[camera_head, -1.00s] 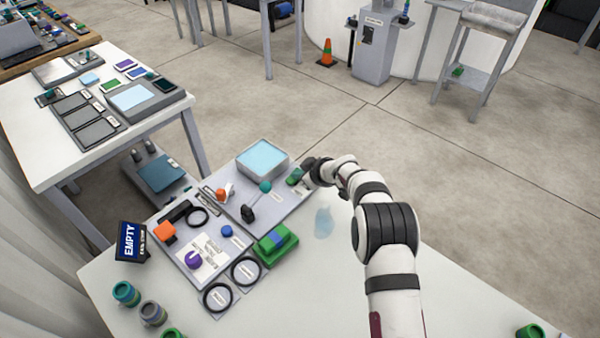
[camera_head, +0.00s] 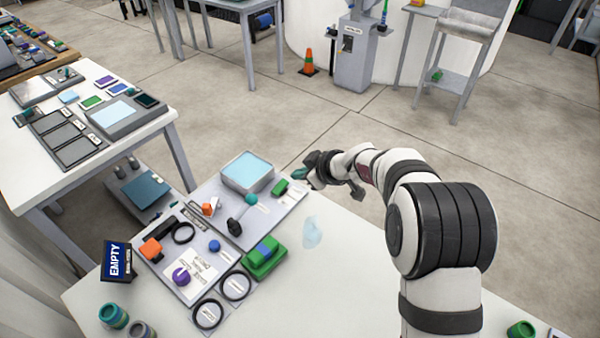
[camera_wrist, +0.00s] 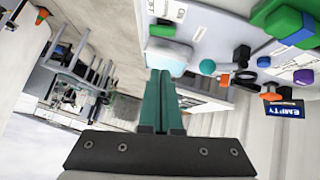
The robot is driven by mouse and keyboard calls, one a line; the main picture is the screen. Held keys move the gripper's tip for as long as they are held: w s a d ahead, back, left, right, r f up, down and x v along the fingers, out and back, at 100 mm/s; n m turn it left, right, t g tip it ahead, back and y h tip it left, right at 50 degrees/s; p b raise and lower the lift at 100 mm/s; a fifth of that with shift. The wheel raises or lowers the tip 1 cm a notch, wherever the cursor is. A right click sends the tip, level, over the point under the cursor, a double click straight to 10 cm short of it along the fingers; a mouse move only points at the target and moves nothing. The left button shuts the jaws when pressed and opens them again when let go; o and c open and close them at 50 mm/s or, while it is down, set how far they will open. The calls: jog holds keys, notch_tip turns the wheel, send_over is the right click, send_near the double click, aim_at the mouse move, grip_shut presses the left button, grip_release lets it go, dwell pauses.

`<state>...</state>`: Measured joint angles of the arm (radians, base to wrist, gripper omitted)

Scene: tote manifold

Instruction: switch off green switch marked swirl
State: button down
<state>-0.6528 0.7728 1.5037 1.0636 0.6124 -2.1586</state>
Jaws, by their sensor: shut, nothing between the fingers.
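A green switch (camera_head: 281,187) sits at the right side of the grey panel (camera_head: 262,222), with a small white label beside it. The lettering is too small to read. In the wrist view the green switch (camera_wrist: 166,31) shows near the top, beyond the fingertips. My gripper (camera_head: 298,175) is just right of and behind the switch in the head view, and looks apart from it. Its teal fingers are together and empty in the wrist view (camera_wrist: 160,74). I cannot tell which way the switch is set.
The panel also carries a light-blue-topped box (camera_head: 247,172), a teal-knobbed lever (camera_head: 250,199) and an orange knob (camera_head: 209,206). A green and blue block (camera_head: 265,256) stands nearer. An "EMPTY" sign (camera_head: 117,261) stands left. The table right of the panel is mostly clear.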

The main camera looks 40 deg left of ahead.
jog(key=shift+w+a+r, duration=0.1)
jog(key=shift+w+r, duration=0.2)
jog(key=shift+w, duration=0.3)
send_over(281, 181)
jog(key=s+d, duration=0.2)
jog(key=d, duration=0.2)
jog(key=f, duration=0.6)
jog(key=shift+w+a+f, duration=0.2)
jog(key=shift+a+f, duration=0.05)
jog(key=f, duration=0.3)
jog(key=shift+w+a+f, duration=0.3)
jog(key=shift+w, duration=0.1)
jog(key=shift+w+f, duration=0.1)
jog(key=shift+f, duration=0.3)
